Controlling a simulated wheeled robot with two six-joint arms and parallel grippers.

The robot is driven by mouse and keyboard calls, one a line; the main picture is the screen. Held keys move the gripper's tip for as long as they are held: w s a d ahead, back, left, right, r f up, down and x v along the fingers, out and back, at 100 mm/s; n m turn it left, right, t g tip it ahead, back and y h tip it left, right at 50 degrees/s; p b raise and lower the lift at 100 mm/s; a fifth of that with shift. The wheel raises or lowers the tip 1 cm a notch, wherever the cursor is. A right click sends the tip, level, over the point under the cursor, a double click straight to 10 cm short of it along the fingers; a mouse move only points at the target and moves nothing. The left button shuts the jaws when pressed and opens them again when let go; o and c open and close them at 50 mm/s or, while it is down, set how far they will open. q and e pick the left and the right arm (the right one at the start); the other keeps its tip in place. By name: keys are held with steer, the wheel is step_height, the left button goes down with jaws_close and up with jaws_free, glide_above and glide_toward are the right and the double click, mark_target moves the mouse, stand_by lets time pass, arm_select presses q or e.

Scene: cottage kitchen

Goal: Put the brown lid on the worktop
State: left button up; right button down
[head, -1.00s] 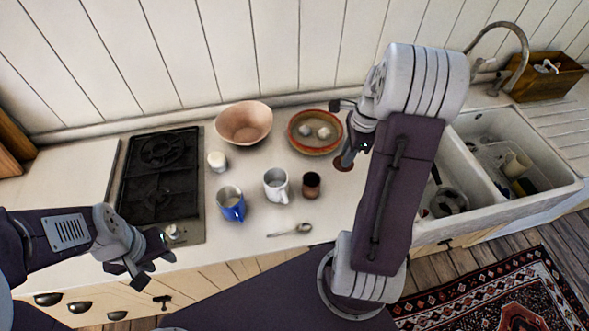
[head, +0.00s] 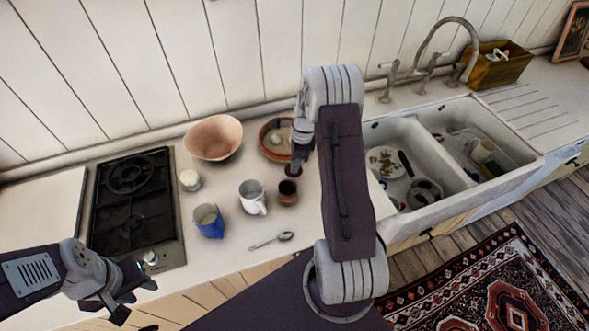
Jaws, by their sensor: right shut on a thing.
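The brown lid (head: 293,171) is a small dark disc at the tip of my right gripper (head: 297,161), just behind the brown pot (head: 288,194). My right gripper is shut on the lid, and its fingers are mostly hidden by my arm. I cannot tell whether the lid touches the worktop or hangs just above it. The cream worktop (head: 226,262) runs between the hob and the sink. My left gripper (head: 136,296) is open and empty over the worktop's front edge, in front of the hob.
A pink bowl (head: 213,138), white jar (head: 190,180) and orange-rimmed dish (head: 268,147) stand behind. The hob (head: 131,200) is left, the sink (head: 412,213) right.

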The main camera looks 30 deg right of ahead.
step_height(320, 180, down, 3)
steer(key=shift+s+f+p, duration=0.15)
steer(key=shift+f+p, duration=0.05)
steer(key=shift+p, duration=0.25)
steer(key=shift+f, duration=0.4)
steer(key=shift+f, duration=0.1)
steer(key=c, duration=1.3)
jaws_free()
steer(key=shift+c, duration=0.2)
